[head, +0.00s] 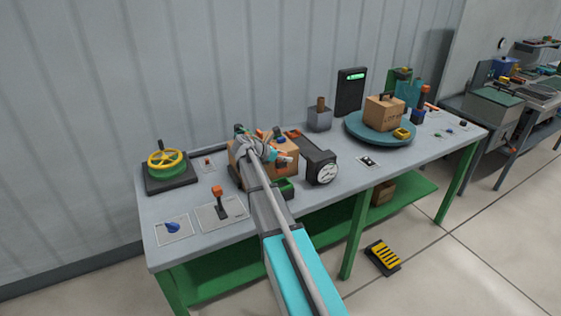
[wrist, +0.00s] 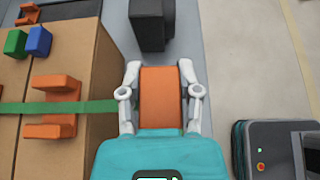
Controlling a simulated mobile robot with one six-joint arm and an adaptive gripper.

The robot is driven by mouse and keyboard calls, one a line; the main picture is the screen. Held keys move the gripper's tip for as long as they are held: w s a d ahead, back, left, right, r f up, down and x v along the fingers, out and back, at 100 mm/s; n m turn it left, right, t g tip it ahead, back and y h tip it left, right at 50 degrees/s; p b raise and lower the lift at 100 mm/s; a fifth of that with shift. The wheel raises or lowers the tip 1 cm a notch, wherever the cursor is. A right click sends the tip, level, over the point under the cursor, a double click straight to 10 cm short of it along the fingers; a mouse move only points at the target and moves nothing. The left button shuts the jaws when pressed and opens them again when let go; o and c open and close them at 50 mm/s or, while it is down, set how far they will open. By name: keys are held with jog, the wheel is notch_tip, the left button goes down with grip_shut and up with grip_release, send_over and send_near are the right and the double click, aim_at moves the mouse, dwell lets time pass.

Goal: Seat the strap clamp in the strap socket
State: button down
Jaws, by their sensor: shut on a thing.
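My gripper (wrist: 161,92) is shut on an orange block, which looks like the strap clamp (wrist: 161,105); one pale finger presses each side. A green strap (wrist: 95,107) runs from the left across a cardboard box (wrist: 85,70) to the left finger; its end there is hidden. The held block is right of the box, apart from the brackets. In the head view my gripper (head: 272,151) is over the box (head: 292,147), partly hidden by my arm.
Green (wrist: 15,43) and blue (wrist: 39,41) blocks sit on the box. A black object (wrist: 150,22) stands ahead of my gripper. A dark unit with small lights (wrist: 262,150) is at right. A dial gauge (head: 322,170) stands right of the box; a round turntable (head: 357,128) is farther right.

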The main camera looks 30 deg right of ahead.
aim_at(285, 166)
jog(key=shift+f, duration=0.15)
jog(key=shift+f+b, duration=2.2)
jog(key=shift+b, duration=0.2)
jog(key=shift+f+b, duration=1.5)
dwell(1.4)
jog(key=shift+c, duration=1.1)
grip_release()
jog(key=shift+r, duration=0.1)
